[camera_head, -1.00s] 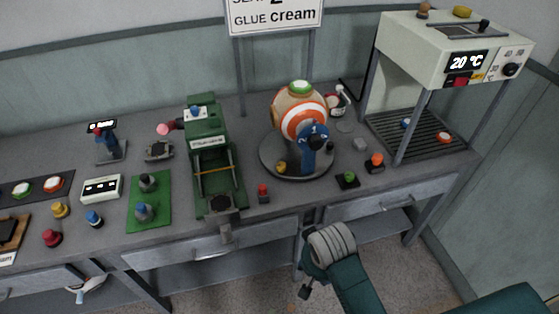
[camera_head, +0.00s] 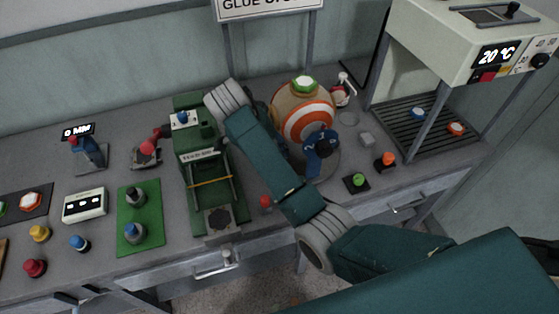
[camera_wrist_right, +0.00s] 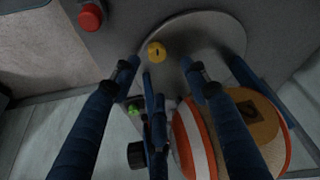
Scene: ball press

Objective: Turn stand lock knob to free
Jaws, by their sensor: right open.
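In the right wrist view, a small yellow knob (camera_wrist_right: 157,52) with a dark mark on top sits on the grey round stand plate (camera_wrist_right: 205,28). I see no contact and cannot tell the height gap. The orange-and-white ball (camera_head: 304,115) is on the stand, with a blue clamp (camera_head: 320,145) at its front right. My left gripper is not in view.
A green press (camera_head: 210,170) stands left of the ball. A red knob (camera_head: 266,202) is on the bench in front; it also shows in the wrist view (camera_wrist_right: 90,17). A green button (camera_head: 358,180) and an orange button (camera_head: 386,161) sit to the right. A heater rack (camera_head: 425,130) stands farther right.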

